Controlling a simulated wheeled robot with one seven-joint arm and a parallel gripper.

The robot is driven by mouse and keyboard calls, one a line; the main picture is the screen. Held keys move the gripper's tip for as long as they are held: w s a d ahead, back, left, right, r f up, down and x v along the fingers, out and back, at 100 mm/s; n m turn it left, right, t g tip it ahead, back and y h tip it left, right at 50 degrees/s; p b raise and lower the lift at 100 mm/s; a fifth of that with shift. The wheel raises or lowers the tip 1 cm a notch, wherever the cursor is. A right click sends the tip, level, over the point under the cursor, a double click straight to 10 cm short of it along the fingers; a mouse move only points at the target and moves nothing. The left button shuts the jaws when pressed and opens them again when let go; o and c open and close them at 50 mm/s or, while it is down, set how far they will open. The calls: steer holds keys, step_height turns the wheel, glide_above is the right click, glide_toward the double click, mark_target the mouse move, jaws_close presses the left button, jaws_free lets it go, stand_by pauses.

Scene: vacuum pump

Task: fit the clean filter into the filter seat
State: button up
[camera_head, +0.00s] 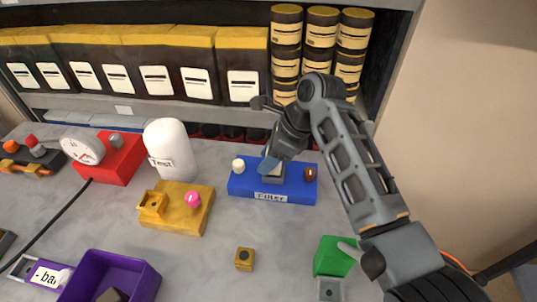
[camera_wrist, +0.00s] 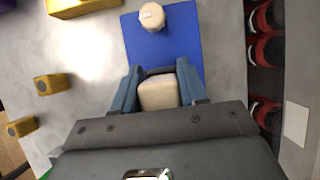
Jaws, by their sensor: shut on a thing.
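The blue filter base (camera_head: 240,186) has a "Filter" label on its front, a white knob (camera_head: 238,164) at its left and a brown knob (camera_head: 310,174) at its right. My gripper (camera_head: 272,168) is over its middle, shut on a cream block (camera_head: 274,175), which looks like the clean filter. In the wrist view, the cream filter (camera_wrist: 158,92) sits between the two blue fingers, and the base (camera_wrist: 165,45) and white knob (camera_wrist: 152,15) lie beyond it. The seat is hidden by the filter and fingers. I cannot tell whether the filter is seated or just above.
A white tank (camera_head: 170,150) and a red gauge block (camera_head: 115,158) stand left. A yellow base (camera_head: 178,220) with a pink knob, a small yellow cube (camera_head: 244,259), a green block (camera_head: 333,257) and a purple bin (camera_head: 130,262) are nearer. A shelf (camera_head: 222,110) runs behind.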

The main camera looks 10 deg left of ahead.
steer(key=shift+f, duration=0.5)
steer(key=o, duration=1.2)
steer(key=shift+o, duration=0.2)
steer(key=v, duration=0.7)
steer(key=shift+d+r+b, duration=0.2)
steer(key=shift+r+b, duration=0.1)
steer(key=shift+b, duration=0.1)
